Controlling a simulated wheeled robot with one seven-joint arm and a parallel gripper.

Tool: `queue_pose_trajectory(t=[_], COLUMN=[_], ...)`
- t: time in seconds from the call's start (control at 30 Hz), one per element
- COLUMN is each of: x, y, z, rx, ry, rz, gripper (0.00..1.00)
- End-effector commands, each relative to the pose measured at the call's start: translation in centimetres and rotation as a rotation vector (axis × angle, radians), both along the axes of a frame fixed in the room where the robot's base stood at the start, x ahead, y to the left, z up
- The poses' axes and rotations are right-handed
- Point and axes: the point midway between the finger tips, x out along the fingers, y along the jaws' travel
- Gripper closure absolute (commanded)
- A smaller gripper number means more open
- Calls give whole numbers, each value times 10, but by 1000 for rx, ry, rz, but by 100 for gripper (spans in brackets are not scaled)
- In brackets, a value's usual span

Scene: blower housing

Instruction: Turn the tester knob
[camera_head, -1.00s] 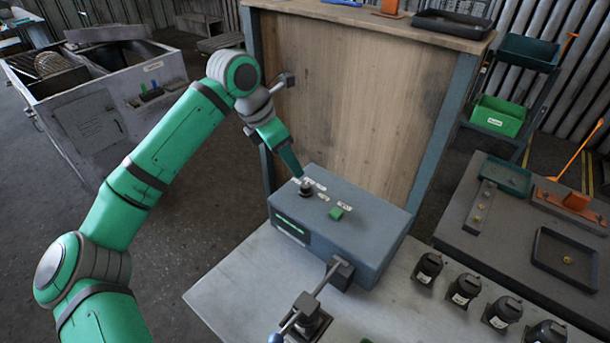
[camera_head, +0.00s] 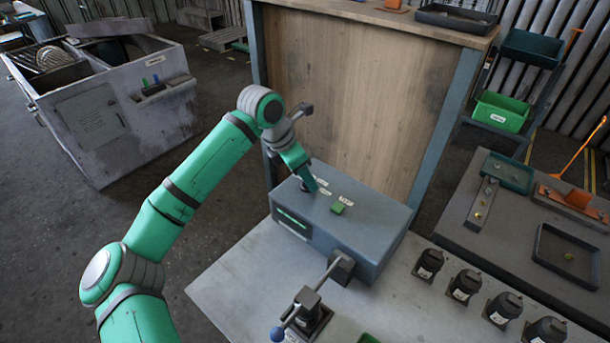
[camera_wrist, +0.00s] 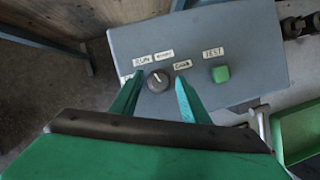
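The tester (camera_head: 345,229) is a blue-grey box on the light bench, with a lit green strip on its front. Its dark round knob (camera_wrist: 158,80) shows in the wrist view, with a small pale mark and several white labels around it. A green TEST button (camera_wrist: 221,74) sits to the right of the knob. My gripper (camera_wrist: 155,84) is open, with one green finger on each side of the knob. I cannot tell whether the fingers touch it. In the head view my gripper (camera_head: 312,188) is at the knob and mostly hides it.
A lever with a blue ball end (camera_head: 277,334) stands on the bench in front of the tester. Several black motors (camera_head: 465,285) line the right edge. A wooden panel (camera_head: 345,100) rises behind the tester. A green bin (camera_wrist: 300,135) shows at lower right in the wrist view.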

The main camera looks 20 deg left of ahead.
Motion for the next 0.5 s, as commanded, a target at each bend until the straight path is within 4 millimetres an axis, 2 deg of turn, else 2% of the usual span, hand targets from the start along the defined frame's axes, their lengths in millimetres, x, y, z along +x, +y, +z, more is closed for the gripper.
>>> queue_pose_trajectory(t=[0.03,0.13,0.17,0.5], x=[0,0,0,0], y=[0,0,0,1], z=[0,0,0,1], rx=[0,0,0,1], ry=[0,0,0,-1], rz=[0,0,0,38], gripper=[70,94,98,98])
